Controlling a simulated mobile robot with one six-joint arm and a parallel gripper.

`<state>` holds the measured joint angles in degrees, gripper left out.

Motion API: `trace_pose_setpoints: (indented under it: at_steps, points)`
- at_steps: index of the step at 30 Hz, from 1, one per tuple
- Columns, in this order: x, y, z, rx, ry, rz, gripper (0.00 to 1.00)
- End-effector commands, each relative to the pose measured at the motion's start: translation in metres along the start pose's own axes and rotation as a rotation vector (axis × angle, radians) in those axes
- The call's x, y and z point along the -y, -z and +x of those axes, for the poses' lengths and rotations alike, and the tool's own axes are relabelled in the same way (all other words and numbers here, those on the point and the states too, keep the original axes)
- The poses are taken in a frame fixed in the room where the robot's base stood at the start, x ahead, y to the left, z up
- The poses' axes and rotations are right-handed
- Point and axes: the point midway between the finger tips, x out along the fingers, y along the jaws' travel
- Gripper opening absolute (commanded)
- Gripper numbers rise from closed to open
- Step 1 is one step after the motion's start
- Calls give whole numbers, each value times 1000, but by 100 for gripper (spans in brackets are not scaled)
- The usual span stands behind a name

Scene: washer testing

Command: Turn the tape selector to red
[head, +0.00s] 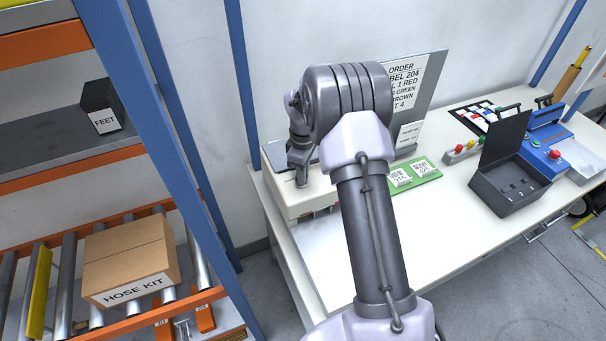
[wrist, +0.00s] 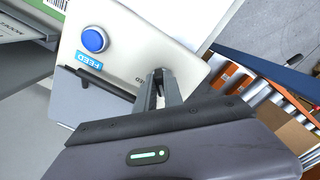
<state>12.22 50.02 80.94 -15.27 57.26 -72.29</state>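The tape machine is a cream box at the left end of the workbench in the head view (head: 290,203). Its top face fills the upper middle of the wrist view (wrist: 130,32). A round blue button (wrist: 94,39) with a blue FEED label (wrist: 89,61) is on that face. My gripper (wrist: 158,80) points down at the face, to the right of the button, with its two fingers close together. Small lettering shows beside the fingertips. The selector knob is not clearly seen; the fingers may hide it. In the head view my gripper (head: 301,172) is down at the machine's top.
A grey order board (head: 425,85) stands behind my arm. A green card (head: 415,177), a dark open box (head: 512,180) and a blue device (head: 545,150) are on the bench (head: 445,230). A rack with a HOSE KIT carton (head: 130,255) stands left.

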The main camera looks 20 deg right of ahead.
Motion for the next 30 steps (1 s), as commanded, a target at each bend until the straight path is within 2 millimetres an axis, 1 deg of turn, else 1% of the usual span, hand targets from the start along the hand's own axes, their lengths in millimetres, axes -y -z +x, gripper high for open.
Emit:
trace_pose_setpoints:
  at_steps: [10, 16, 23, 30]
  points:
    - [0, 0, 0, 0, 0, 7, 0]
    - [0, 0, 0, 0, -1, 68, 0]
    - [1, 0, 0, 0, -1, 238, 0]
    - [2, 1, 0, -1, -1, 466, 0]
